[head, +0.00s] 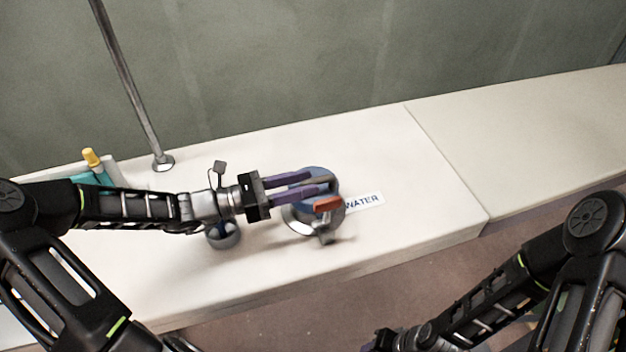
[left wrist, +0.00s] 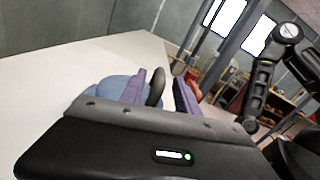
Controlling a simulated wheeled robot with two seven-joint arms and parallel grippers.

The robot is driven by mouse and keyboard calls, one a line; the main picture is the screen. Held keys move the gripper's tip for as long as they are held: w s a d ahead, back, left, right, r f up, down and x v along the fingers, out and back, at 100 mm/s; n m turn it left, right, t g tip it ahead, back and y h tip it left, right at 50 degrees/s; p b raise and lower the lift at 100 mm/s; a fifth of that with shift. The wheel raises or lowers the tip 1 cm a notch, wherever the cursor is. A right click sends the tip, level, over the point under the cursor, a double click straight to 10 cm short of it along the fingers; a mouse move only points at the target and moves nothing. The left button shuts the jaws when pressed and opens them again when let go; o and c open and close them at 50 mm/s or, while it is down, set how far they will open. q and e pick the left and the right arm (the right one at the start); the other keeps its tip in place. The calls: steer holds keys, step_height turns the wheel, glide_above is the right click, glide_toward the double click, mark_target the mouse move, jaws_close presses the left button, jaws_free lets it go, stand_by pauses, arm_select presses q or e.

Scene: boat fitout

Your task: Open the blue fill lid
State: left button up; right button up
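The blue fill lid (head: 331,176) sits at a round metal deck fitting (head: 296,224) on the white ledge, beside a "WATER" label (head: 364,201). My left gripper (head: 318,186) is over the lid with its two purple fingers apart. In the left wrist view, the lid (left wrist: 108,89) lies left of the fingers, and a dark upright grip (left wrist: 155,87) stands between them, with a gap towards the right finger. Whether the fingers touch the grip is unclear. The fingers hide part of the lid. My right gripper (head: 384,341) is low at the bottom edge, mostly cut off.
An orange-red piece (head: 328,203) is close by the lower finger. Another round metal fitting (head: 223,236) lies below my left wrist. A metal post (head: 135,90) and a teal holder with a yellow-topped item (head: 91,157) stand left. The ledge right of the label is clear.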

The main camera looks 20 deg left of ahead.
arm_select(q)
steer(key=shift+x, duration=1.35)
jaws_close()
stand_by(0.4)
